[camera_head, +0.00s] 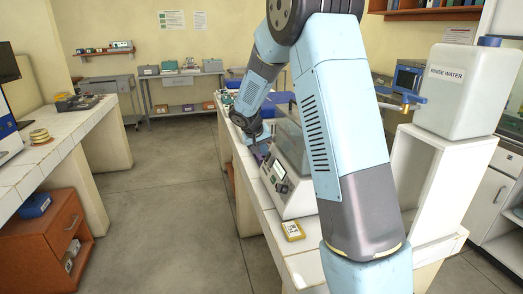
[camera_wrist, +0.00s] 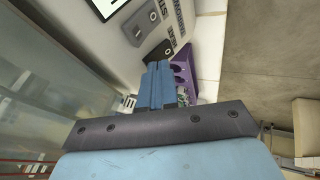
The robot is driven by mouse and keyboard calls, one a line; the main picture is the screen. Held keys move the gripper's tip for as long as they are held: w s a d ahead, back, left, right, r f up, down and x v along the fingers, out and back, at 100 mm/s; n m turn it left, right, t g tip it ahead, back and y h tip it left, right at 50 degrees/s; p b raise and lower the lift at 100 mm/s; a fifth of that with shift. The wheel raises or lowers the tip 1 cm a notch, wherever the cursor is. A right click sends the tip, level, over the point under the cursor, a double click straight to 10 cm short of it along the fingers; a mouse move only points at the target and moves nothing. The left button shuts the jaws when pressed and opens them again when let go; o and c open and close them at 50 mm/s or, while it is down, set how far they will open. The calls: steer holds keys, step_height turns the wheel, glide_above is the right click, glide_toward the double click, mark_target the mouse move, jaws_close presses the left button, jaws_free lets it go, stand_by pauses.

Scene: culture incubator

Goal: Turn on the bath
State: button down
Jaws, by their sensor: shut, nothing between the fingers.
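The bath is a white device with a clear lid (camera_head: 290,130), and its front panel (camera_head: 279,180) carries a display; it stands on the white-tiled bench in the head view. In the wrist view its panel (camera_wrist: 143,22) shows part of the display, buttons and a dark block. My gripper (camera_wrist: 158,66) is shut and empty, its blue fingers side by side with their tips close to the dark block (camera_wrist: 160,50). I cannot tell whether they touch it. In the head view my gripper is small and partly hidden at the bath's far end. The display's reading is too small to tell.
A purple rack (camera_wrist: 184,62) stands right beside my fingers. A yellow-framed item (camera_head: 292,230) lies on the bench in front of the bath. A rinse water container (camera_head: 455,95) stands on a white stand at right. The floor aisle (camera_head: 170,200) at left is clear.

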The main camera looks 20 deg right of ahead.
steer(key=shift+a+f, duration=0.3)
steer(key=shift+a, duration=0.3)
steer(key=w+v, duration=0.1)
steer(key=v, duration=1.1)
steer(key=shift+a+r, duration=0.15)
steer(key=shift+r, duration=0.4)
steer(key=shift+s, duration=0.1)
steer(key=s+d+r+y, duration=0.1)
steer(key=s+d+r, duration=0.15)
steer(key=s, duration=0.65)
steer(key=s+d+r+y, duration=0.1)
steer(key=s+r, duration=0.3)
steer(key=s, duration=0.6)
steer(key=s+d+r+y, duration=0.2)
steer(key=s+r, duration=0.1)
steer(key=s, duration=0.6)
steer(key=s+a+f+n+t+y, duration=0.1)
steer(key=s+f, duration=0.1)
steer(key=s, duration=0.8)
steer(key=shift+s+f, duration=0.15)
steer(key=shift+s, duration=0.25)
